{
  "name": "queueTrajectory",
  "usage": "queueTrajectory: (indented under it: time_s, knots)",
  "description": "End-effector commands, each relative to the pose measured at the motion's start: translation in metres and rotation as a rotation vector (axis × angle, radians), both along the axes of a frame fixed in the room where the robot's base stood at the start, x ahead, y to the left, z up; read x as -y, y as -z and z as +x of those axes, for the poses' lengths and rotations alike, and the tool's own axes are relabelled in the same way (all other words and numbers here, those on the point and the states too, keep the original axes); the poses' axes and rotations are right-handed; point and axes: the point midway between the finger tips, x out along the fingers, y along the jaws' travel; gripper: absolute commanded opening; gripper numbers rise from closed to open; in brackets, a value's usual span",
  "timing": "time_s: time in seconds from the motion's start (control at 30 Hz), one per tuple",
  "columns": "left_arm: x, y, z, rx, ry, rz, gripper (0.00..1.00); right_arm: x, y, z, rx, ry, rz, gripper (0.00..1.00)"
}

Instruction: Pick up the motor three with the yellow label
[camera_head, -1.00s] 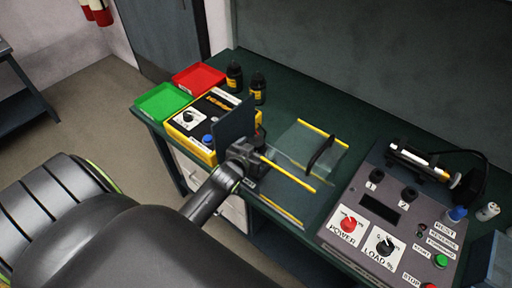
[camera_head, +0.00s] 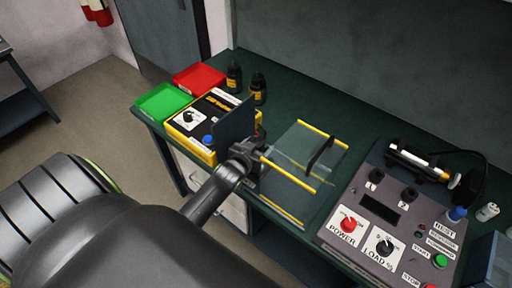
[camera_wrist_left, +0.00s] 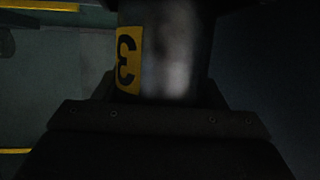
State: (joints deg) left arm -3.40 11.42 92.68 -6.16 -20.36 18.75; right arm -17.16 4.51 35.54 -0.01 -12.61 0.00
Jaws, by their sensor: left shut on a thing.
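My left gripper (camera_head: 247,152) is at the near edge of the green bench, between the yellow-and-black box and the clear cover. In the left wrist view, motor three (camera_wrist_left: 178,50) is a grey metal cylinder with a yellow label (camera_wrist_left: 128,60) bearing a black 3. It sits between the dark jaws (camera_wrist_left: 155,112), which are shut on it. In the head view the motor is mostly hidden behind the gripper and a dark upright panel (camera_head: 235,124). My right gripper is out of view.
A yellow-and-black box (camera_head: 190,122) stands left of the gripper. A clear cover with yellow edges (camera_head: 305,145) is to the right, then a grey control panel (camera_head: 380,208). Green (camera_head: 163,101) and red (camera_head: 199,77) trays and two dark bottles are behind. The back middle bench is clear.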

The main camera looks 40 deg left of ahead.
Motion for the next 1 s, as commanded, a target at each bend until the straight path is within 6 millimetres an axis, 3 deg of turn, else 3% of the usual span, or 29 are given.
queueTrajectory:
  time_s: [0.03, 0.13, 0.57, 0.77, 1.0]
  knots:
    - [0.000, 0.000, 0.000, 0.000, 0.000, 0.000, 0.12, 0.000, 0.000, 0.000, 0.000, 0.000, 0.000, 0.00]
    - [0.000, 0.000, 0.000, 0.000, 0.000, 0.000, 0.00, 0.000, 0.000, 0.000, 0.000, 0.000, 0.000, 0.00]
    - [0.001, -0.011, 0.002, 0.014, 0.003, 0.001, 0.00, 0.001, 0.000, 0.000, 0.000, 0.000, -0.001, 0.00]
    - [0.001, -0.034, 0.002, 0.016, 0.004, 0.002, 0.00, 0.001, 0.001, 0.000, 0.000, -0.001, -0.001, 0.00]
    - [0.001, -0.081, 0.002, 0.020, 0.005, 0.005, 0.00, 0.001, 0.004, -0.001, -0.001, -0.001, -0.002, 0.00]
